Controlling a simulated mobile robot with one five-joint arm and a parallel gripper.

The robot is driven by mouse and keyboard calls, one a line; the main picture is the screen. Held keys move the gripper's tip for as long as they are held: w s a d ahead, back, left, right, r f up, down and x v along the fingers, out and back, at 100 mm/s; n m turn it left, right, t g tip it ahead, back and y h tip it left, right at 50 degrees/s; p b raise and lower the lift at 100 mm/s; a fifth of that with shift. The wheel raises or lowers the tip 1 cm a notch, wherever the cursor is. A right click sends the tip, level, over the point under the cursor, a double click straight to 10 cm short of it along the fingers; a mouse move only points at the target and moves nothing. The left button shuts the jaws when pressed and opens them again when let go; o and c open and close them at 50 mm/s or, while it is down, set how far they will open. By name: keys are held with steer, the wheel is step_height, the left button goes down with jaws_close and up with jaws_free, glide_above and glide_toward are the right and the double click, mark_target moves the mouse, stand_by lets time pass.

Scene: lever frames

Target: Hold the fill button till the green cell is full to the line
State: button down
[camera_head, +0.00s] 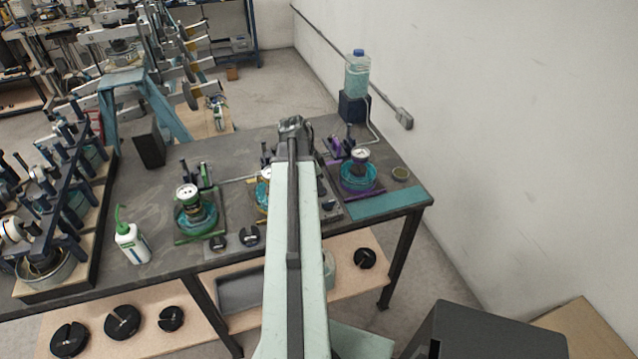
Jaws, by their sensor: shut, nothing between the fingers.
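The green cell (194,218) stands on a green-edged base at the left of a row on the dark bench. It holds blue-green liquid around a round gauge (187,191); its line and exact level are too small to read. Green levers (204,175) stand just behind it. My gripper (293,124) is shut and empty, at the far side of the bench, behind and to the right of the green cell. My arm runs up the picture and hides much of the middle station. I cannot make out the fill button.
A yellow-edged cell (262,194) is partly behind my arm. A purple cell (358,176) stands to its right. A liquid bottle (357,75) with a tube is at the back. A squeeze bottle (131,240) and a rack of parts (62,200) are at left.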

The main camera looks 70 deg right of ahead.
steer(key=shift+a+f, duration=0.1)
steer(key=shift+f, duration=0.1)
stand_by(0.6)
steer(key=shift+r+p, duration=0.5)
steer(key=shift+p, duration=0.1)
steer(key=d+p+v, duration=0.1)
steer(key=p+v, duration=1.2)
steer(key=shift+s+r, duration=0.3)
steer(key=shift+s, duration=0.05)
